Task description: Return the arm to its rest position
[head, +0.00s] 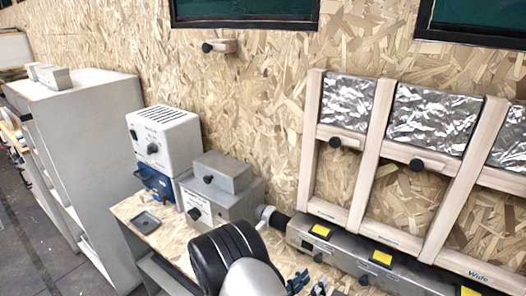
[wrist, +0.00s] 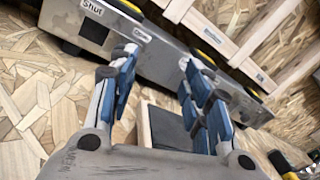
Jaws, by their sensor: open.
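My gripper (head: 309,284) is low in the head view, at the bottom edge, with part of my arm in front of the bench. In the wrist view its blue-padded fingers (wrist: 160,66) are spread apart, with nothing seen held between them. Behind the fingers is a small wood-edged piece with a dark face (wrist: 170,127); I cannot tell how far below it lies. A long grey metal box (head: 345,257) with yellow-topped parts runs along the wall close to the gripper. It also shows beyond the fingertips in the wrist view (wrist: 158,52).
Wooden frames with foil panels (head: 433,117) stand behind the metal box. Grey boxes (head: 222,205) and a white unit (head: 167,140) stand left of my arm. A tall grey cabinet (head: 95,150) is at left.

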